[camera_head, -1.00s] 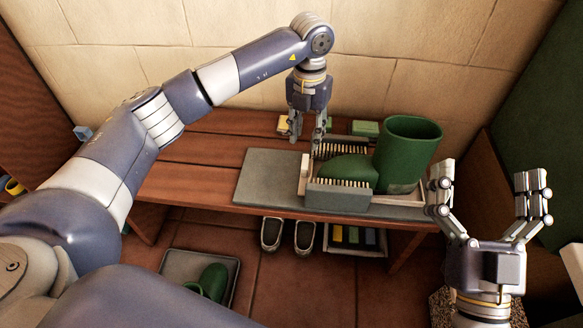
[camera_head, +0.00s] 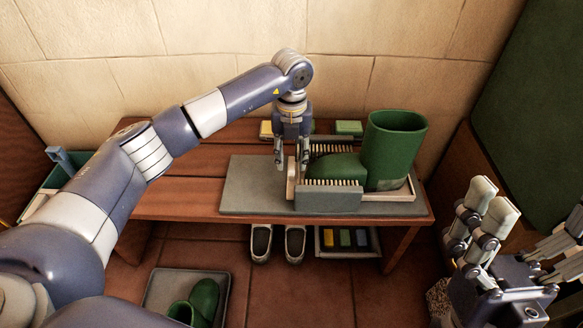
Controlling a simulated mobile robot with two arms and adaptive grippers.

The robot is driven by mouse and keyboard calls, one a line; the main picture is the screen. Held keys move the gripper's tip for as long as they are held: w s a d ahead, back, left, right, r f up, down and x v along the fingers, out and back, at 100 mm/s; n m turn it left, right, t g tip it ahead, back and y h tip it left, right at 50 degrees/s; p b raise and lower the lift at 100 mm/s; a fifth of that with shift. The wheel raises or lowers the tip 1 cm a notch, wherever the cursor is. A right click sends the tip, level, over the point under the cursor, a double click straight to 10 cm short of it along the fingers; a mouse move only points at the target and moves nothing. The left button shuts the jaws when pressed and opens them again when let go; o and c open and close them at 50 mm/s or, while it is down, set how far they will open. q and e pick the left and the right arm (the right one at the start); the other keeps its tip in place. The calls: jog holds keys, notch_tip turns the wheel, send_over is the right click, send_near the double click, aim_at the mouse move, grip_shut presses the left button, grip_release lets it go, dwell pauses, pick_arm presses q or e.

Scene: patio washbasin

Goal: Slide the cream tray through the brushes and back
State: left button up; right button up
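The cream tray (camera_head: 401,195) lies on a grey mat (camera_head: 245,188) on the wooden bench. A green boot (camera_head: 392,150) sits in it, its shaft upright at the right and its foot pointing left. The foot lies between two grey brush blocks with pale bristles, a front brush (camera_head: 328,200) and a back brush (camera_head: 330,147). My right gripper (camera_head: 520,235) is open and empty, right of the bench.
Yellow (camera_head: 266,129) and green (camera_head: 349,128) blocks stand at the bench's back. A floor tray (camera_head: 222,290) holds green footwear. The bench's left part is clear.

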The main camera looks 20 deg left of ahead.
aim_at(291, 163)
pick_arm(q)
jog(key=shift+f+b, duration=0.5)
jog(key=shift+f, duration=1.3)
jog(key=shift+c, duration=0.6)
grip_shut()
